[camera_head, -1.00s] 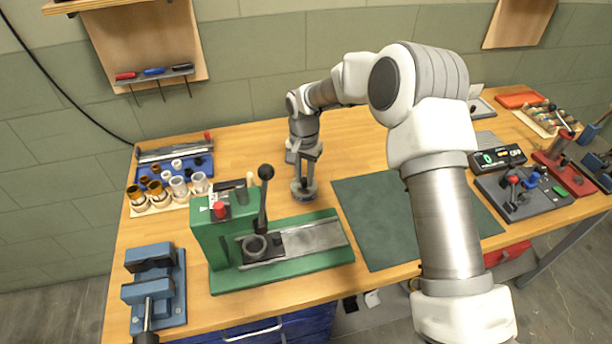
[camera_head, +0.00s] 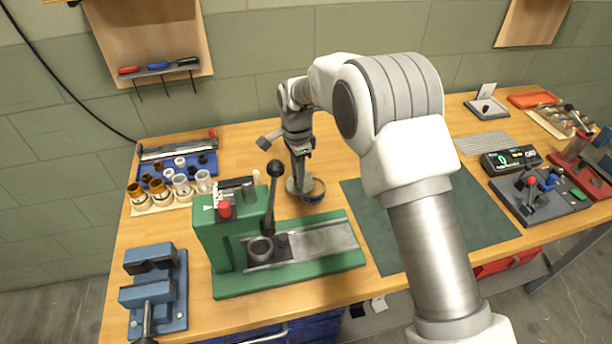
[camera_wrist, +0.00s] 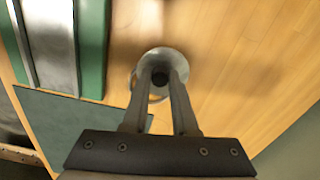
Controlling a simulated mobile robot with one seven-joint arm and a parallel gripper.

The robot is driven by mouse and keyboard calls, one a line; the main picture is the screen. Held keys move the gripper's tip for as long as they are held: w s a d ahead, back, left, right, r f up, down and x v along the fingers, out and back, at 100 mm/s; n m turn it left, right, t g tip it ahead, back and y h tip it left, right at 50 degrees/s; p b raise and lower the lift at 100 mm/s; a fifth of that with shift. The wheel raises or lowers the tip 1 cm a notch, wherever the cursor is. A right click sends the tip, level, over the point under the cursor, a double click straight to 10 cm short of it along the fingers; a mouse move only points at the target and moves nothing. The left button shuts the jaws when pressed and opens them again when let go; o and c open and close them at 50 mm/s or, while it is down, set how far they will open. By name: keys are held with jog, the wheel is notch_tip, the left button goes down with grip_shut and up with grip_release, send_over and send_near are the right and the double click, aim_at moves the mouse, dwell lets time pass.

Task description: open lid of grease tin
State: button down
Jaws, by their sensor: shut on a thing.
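The grease tin (camera_head: 316,191) stands on the wooden bench behind the green press, its blue-grey rim and tan inside partly showing. Its round grey lid (camera_head: 291,186) is off to the left of the tin's mouth and looks tilted. My gripper (camera_head: 300,181) is shut on the lid's knob. In the wrist view, the lid (camera_wrist: 163,58) is a pale disc at the tips of my gripper (camera_wrist: 160,77), with the dark knob between the fingers. A curved bit of the tin's rim (camera_wrist: 133,82) shows beside it; the rest of the tin is hidden there.
The green press (camera_head: 285,284) with its upright lever (camera_head: 272,200) stands close in front. A dark green mat (camera_head: 390,240) lies to the right. A blue vise (camera_head: 155,290) and a holder of several bushings (camera_head: 165,195) are at left. Bare bench lies behind the tin.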

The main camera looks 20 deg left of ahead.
aim_at(290, 179)
jog(key=m, duration=0.1)
jog(key=a+m, duration=0.1)
jog(key=shift+w+a+r+m, duration=0.1)
jog(key=shift+w+a+m, duration=0.15)
jog(key=shift+m, duration=0.15)
jog(key=m, duration=0.1)
jog(key=a+m+p, duration=0.1)
jog(key=m, duration=0.1)
jog(key=shift+w+a+m, duration=0.2)
jog(key=shift+w+m, duration=0.1)
jog(key=shift+w, duration=0.1)
jog(key=shift+w+a+m+p, duration=0.2)
jog(key=shift+w+m+p, duration=0.1)
jog(key=shift+m, duration=0.55)
jog(key=shift+w+a+m+p, duration=0.15)
jog(key=shift+w+a+m, duration=0.15)
jog(key=shift+m, duration=0.5)
jog(key=shift+w+a+m+p, duration=0.15)
jog(key=shift+w+m+p, duration=0.15)
jog(key=shift+m, duration=0.55)
jog(key=shift+w, duration=0.1)
jog(key=c, duration=0.7)
grip_release()
notch_tip(290, 179, up, 17)
jog(key=shift+r+p, duration=0.15)
jog(key=shift+p, duration=0.15)
